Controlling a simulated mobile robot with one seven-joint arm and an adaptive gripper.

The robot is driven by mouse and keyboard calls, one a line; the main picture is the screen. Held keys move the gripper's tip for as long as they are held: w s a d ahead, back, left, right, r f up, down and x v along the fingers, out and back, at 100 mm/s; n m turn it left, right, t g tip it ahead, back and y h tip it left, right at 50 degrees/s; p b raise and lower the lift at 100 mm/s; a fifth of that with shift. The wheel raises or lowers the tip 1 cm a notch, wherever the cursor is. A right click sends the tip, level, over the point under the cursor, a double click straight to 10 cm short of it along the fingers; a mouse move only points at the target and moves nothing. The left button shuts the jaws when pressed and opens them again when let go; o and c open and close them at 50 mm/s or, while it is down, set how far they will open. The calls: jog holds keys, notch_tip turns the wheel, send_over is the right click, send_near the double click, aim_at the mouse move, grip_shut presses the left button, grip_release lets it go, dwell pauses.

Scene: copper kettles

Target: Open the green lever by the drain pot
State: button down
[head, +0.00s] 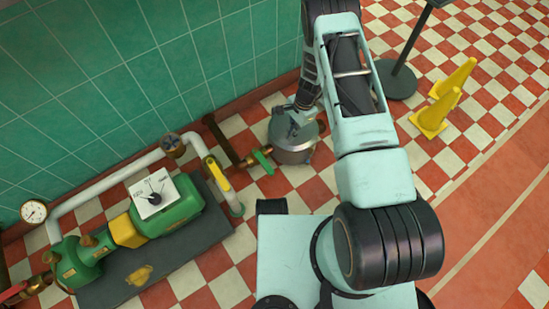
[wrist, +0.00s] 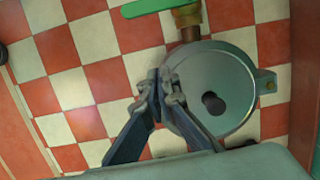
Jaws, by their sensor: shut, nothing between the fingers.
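The green lever (head: 263,161) sits on a brass valve (head: 248,160) at the left side of the grey metal drain pot (head: 293,153). In the wrist view the lever (wrist: 150,7) is at the top edge, partly cut off, and the brass valve (wrist: 187,18) joins a pipe to the pot (wrist: 225,75). The pot's lid has a dark round hole. My gripper (wrist: 160,84) is shut and empty. It appears over the pot's rim, apart from the lever. In the head view my gripper (head: 296,122) covers part of the pot.
A green pump (head: 165,212) with a white dial stands on a dark base at left. A pipe with a yellow lever (head: 217,174) rises beside it. A green tiled wall (head: 150,60) runs behind. Yellow cones (head: 437,115) and a black stand base (head: 398,82) are at right.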

aim_at(263, 161)
jog(key=s+a+f+b, duration=0.4)
jog(key=s+a+f, duration=0.1)
jog(key=f, duration=0.6)
jog(key=shift+s+a+f, duration=0.15)
jog(key=shift+s+a, duration=0.05)
jog(key=shift+a, duration=0.45)
jog(key=shift+s, duration=0.1)
jog(key=shift+s+a+m, duration=0.15)
jog(key=shift+m, duration=0.35)
